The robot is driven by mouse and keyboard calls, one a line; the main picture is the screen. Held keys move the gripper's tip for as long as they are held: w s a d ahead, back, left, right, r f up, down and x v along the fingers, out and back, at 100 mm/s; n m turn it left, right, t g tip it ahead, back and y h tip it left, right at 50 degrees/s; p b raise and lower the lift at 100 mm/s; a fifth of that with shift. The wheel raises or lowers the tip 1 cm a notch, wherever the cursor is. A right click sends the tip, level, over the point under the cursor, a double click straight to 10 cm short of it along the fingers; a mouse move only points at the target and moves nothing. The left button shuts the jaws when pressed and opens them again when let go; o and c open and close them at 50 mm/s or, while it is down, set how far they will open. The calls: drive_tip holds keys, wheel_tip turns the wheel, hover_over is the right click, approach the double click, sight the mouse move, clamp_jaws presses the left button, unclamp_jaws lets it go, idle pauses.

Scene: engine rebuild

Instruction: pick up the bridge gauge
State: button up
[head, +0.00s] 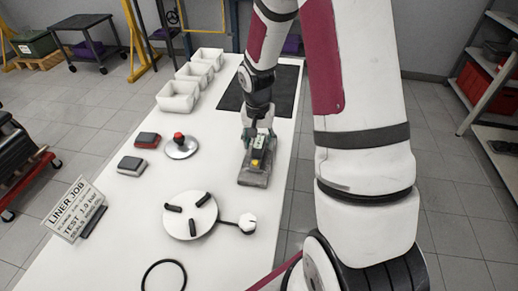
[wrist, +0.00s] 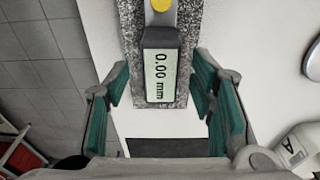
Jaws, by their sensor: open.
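The bridge gauge (head: 257,160) is a small dark body with a yellow button, resting on a grey speckled block (head: 254,180) on the white bench. In the wrist view the gauge (wrist: 160,75) shows a pale display reading 0.00 mm, and the speckled block (wrist: 185,92) lies under it. My gripper (head: 258,134) is directly above the gauge's far end. In the wrist view my gripper (wrist: 160,98) has its green-padded fingers spread apart, one on each side of the gauge, with gaps on both sides. Nothing is held.
On the bench (head: 150,195), a red-knobbed disc (head: 181,147), two small boxes (head: 146,139) (head: 131,165) and a white disc with black pads (head: 190,215) lie to the left. White bins (head: 178,97) and a black mat (head: 270,80) are behind. A sign (head: 73,209) stands at the left edge.

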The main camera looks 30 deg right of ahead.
drive_tip(key=shift+f, duration=0.55)
drive_tip(key=shift+w, duration=0.1)
clamp_jaws()
